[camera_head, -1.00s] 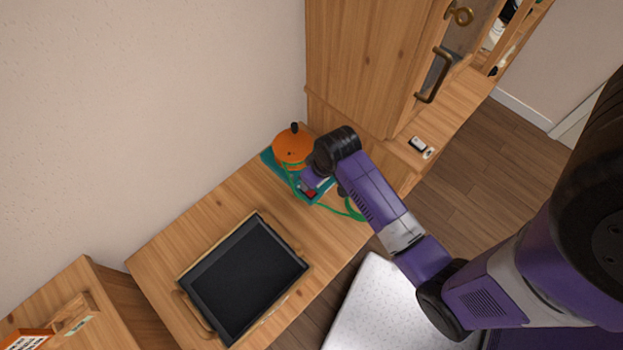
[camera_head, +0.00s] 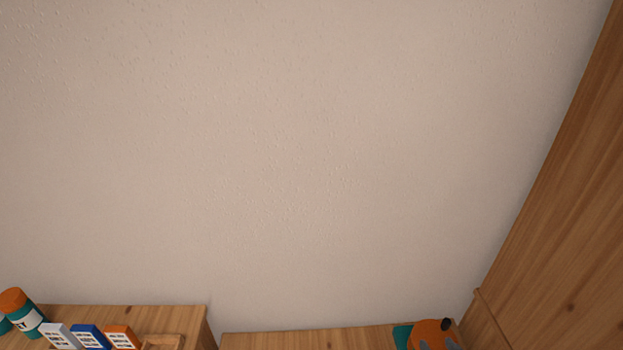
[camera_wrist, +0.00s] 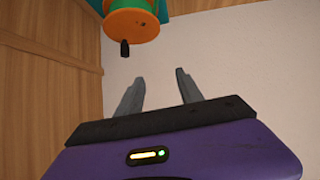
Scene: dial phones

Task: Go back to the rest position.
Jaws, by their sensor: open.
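My gripper (camera_wrist: 160,84) shows in the wrist view, its two grey fingers apart with only the pale wall seen between them. The orange round phone (camera_wrist: 133,28) with its black knob and green cord is at the top of the wrist view, upside down in the picture. It is beyond the fingers and apart from them. In the head view the orange phone (camera_head: 431,327) is cut off at the bottom edge, with small grey tips in front of it that look like my fingers. My arm is otherwise out of the head view.
A bare wall (camera_head: 300,170) fills most of the head view. A tall wooden cabinet (camera_head: 570,220) stands at the right. At lower left a wooden shelf (camera_head: 170,316) bears small boxes (camera_head: 90,336) and an orange-capped jar (camera_head: 22,312). A wooden desktop (camera_head: 310,340) shows along the bottom.

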